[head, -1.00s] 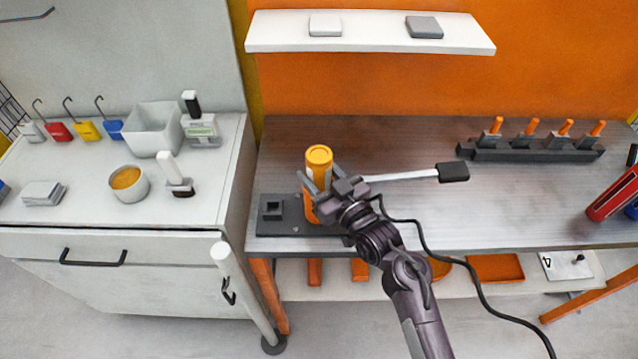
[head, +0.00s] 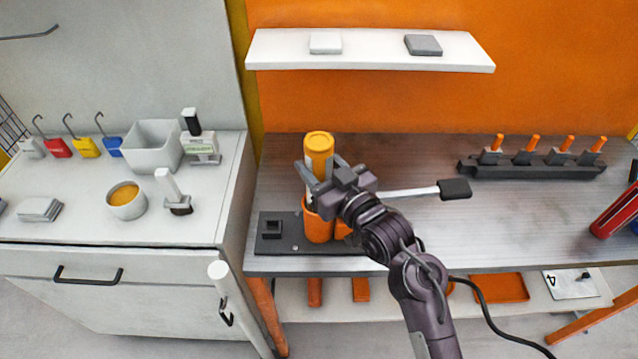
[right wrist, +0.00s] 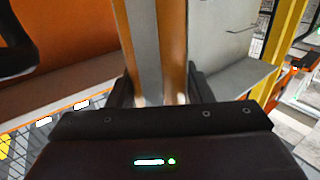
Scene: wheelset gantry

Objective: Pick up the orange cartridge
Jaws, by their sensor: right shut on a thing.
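The orange cartridge (head: 319,146) stands upright in my right gripper (head: 323,182), with its yellow-orange cap on top. The gripper's fingers are shut on its sides. Below it is an orange cup-like holder (head: 318,226) on a dark base plate (head: 272,247) at the table's left front. The cartridge is above or partly inside this holder; its lower end is hidden. In the right wrist view the cartridge (right wrist: 172,45) shows orange with a pale band, between the two fingers of the gripper (right wrist: 160,92). My left gripper is not in view.
A tool with a black handle (head: 455,189) lies right of the gripper. A dark rack (head: 530,170) with orange-topped pieces stands at the back right. A white shelf (head: 370,50) hangs above the table. A white cabinet (head: 110,228) with containers stands left.

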